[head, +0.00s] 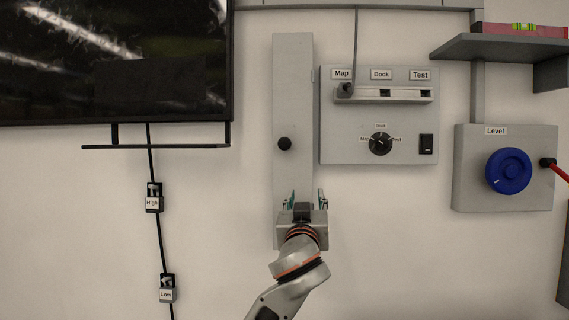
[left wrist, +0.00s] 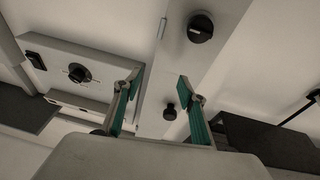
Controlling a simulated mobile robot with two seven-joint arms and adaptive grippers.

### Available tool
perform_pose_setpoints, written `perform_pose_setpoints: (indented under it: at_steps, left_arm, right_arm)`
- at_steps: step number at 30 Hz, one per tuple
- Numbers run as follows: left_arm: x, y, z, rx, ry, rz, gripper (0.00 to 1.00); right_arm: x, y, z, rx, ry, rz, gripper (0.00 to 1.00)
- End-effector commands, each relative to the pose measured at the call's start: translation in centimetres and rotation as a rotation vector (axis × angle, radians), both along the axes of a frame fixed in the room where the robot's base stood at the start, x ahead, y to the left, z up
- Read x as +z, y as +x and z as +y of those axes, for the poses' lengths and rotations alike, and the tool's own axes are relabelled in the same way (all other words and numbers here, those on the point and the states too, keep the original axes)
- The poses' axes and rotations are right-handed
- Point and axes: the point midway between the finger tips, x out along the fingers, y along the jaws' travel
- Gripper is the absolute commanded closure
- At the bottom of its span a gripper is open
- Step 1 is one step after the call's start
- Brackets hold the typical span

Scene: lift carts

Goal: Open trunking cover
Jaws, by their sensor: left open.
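The trunking cover (head: 293,90) is a tall, narrow grey panel standing upright on the wall, with a round black knob (head: 284,144) on it. It looks shut. My left gripper (head: 306,196) is in front of the cover's lower part, below that knob, and hides some of it. In the left wrist view the cover (left wrist: 187,72) runs beyond the open, empty fingers (left wrist: 155,90), and two black knobs show on it, one near the top (left wrist: 200,27) and one between the fingers (left wrist: 169,111). Neither knob is held. My right gripper is not in view.
A Map/Dock/Test panel (head: 350,137) with a dial is right of the cover. Farther right are a Level box (head: 470,194) with a blue knob and a shelf (head: 505,47). A dark screen (head: 110,60) and a cable with High and Low boxes are at left.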

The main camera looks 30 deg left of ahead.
Motion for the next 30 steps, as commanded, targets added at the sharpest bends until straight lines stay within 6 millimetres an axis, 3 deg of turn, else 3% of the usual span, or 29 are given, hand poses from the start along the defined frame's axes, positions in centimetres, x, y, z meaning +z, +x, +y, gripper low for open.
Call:
perform_pose_setpoints:
  at_steps: [1,3,7,12,24,30]
  left_arm:
    - [3.1,-1.1,0.6,0.025,-0.015,-0.056,0.59]
    - [6.1,-2.4,1.4,0.054,-0.041,-0.114,0.59]
    - [9.4,-4.2,2.3,0.088,-0.073,-0.183,0.59]
    - [10.7,-4.4,3.0,0.101,-0.083,-0.205,0.59]
    - [12.9,-0.1,6.2,0.101,-0.081,-0.203,0.59]
    - [13.2,0.9,6.9,0.100,-0.083,-0.203,0.59]
  right_arm:
    - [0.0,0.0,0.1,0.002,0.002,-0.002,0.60]
    - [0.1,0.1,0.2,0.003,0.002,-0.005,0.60]
    - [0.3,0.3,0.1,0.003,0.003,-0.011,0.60]
    - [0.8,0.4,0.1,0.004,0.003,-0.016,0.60]
    - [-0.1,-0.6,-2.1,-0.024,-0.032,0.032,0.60]
    - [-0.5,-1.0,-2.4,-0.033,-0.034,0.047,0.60]
